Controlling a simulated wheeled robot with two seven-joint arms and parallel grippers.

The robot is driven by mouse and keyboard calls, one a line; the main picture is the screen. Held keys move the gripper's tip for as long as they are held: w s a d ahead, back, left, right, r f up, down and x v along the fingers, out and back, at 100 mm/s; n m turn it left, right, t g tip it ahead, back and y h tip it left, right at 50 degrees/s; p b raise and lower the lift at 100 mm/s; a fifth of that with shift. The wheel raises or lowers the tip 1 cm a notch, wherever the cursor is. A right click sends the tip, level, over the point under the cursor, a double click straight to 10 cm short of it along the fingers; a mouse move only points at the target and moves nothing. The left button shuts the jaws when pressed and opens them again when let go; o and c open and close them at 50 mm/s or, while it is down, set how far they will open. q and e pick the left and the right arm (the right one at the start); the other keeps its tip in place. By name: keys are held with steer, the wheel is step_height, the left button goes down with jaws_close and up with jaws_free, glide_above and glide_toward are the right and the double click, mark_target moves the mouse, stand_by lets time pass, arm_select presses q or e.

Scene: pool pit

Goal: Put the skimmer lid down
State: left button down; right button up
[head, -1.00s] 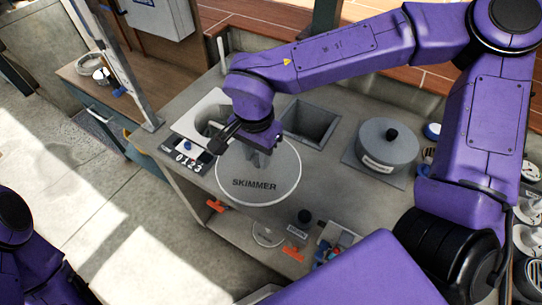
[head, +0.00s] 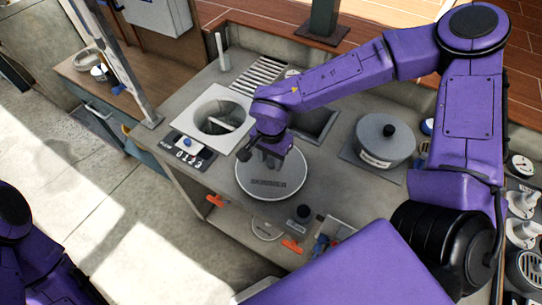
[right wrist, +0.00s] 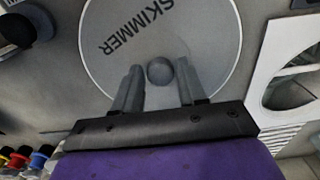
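The skimmer lid (head: 270,190) is a round grey disc with a pale rim, marked SKIMMER. It lies level at the counter, to the lower right of the open skimmer hole in its pale square plate (head: 205,98). My right gripper (head: 270,158) is above the lid. In the right wrist view its fingers (right wrist: 160,78) stand either side of the lid's round knob (right wrist: 160,71), close against it. Whether the lid's underside touches the counter is hidden. My left gripper is not visible; only part of my left arm shows at the lower left.
A grey lid with a black knob (head: 385,147) sits right of the skimmer lid. A square opening (head: 316,122) lies behind my right arm. A number block (head: 188,150) is beside the skimmer plate. Orange-handled items (head: 292,246) lie near the front edge. Gauges and fittings (head: 522,204) crowd the right.

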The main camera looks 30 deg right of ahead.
mark_target(271, 161)
steer(key=shift+o, duration=0.6)
steer(key=shift+r, duration=0.1)
step_height(271, 161, up, 12)
steer(key=shift+r, duration=0.1)
